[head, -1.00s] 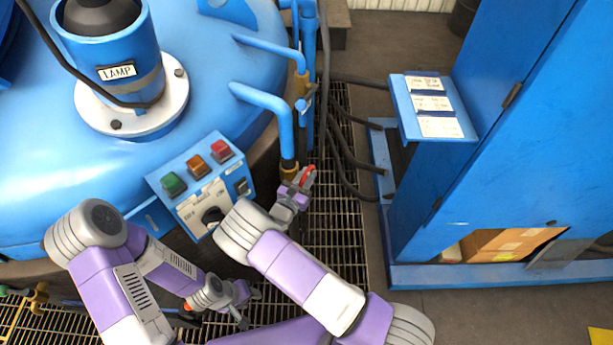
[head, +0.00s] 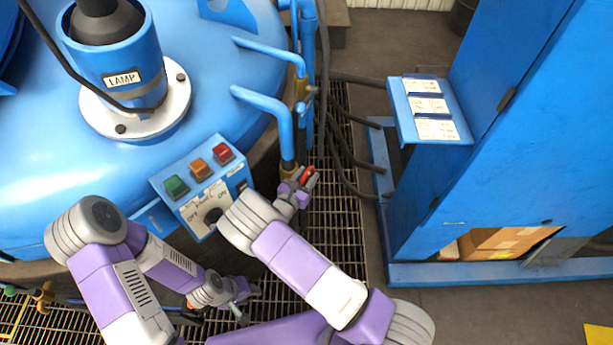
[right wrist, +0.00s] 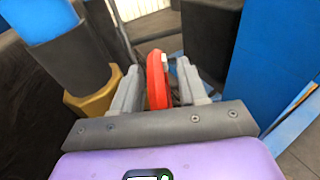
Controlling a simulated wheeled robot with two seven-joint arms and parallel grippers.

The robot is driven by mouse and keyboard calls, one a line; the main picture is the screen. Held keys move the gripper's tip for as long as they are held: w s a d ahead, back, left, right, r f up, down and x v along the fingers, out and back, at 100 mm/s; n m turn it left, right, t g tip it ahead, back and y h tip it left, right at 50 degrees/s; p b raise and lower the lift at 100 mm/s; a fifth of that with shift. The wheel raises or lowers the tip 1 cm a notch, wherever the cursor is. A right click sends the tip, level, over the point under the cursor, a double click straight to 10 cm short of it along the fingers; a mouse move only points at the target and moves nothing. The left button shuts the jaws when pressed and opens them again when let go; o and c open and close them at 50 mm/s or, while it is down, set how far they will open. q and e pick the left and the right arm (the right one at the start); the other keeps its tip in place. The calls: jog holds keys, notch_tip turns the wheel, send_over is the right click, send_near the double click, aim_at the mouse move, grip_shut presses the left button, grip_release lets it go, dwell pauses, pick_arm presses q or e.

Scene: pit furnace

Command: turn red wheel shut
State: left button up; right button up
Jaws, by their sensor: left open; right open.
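The red wheel (head: 309,172) sits beside a brass fitting at the foot of a blue pipe (head: 285,130), in the middle of the head view. My right gripper (head: 300,181) is at it. In the right wrist view the red wheel (right wrist: 156,78) shows edge-on, between the two grey fingers of my open right gripper (right wrist: 158,72). Gaps show on both sides, and contact cannot be told. My left gripper (head: 245,300) is open and low over the floor grating, away from the wheel. Part of the wheel is hidden by my right gripper.
A control box (head: 203,185) with green, orange and red buttons stands left of my right gripper. The blue furnace lid (head: 60,165) fills the left. Dark hoses (head: 345,160) run just right of the wheel. A blue cabinet (head: 500,170) stands further right.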

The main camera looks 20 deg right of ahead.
jog(key=p+v, duration=0.1)
jog(key=v, duration=0.6)
jog(key=shift+s+a, duration=0.2)
jog(key=shift+r, duration=0.1)
